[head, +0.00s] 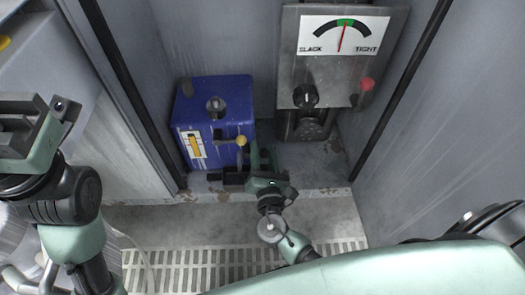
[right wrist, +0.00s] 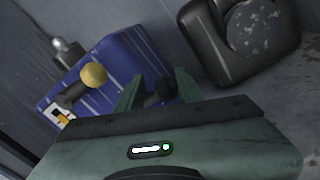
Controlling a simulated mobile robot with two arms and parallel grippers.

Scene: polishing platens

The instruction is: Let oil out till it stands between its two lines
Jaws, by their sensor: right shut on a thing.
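The blue oil tank (head: 232,92) stands on the cabinet floor, with a dark cap on top. Its sight gauge (head: 194,145), a white plate with a yellow strip, faces front; the oil level against its lines is too small to read. A lever with a yellow ball (head: 241,140) sticks out at the tank's front; the ball shows in the right wrist view (right wrist: 94,75). My right gripper (head: 257,158) is beside the tank's front right corner, shut on a small black part (right wrist: 163,88), right of the yellow ball. My left gripper (head: 35,125) is at the far left, away from the tank; its jaws are unclear.
A grey tension box (head: 330,72) with a dial, black knob and red button hangs right of the tank. A low black tray (head: 228,180) lies at the tank's front. Cabinet walls close in both sides; a slotted floor grating (head: 190,262) lies in front.

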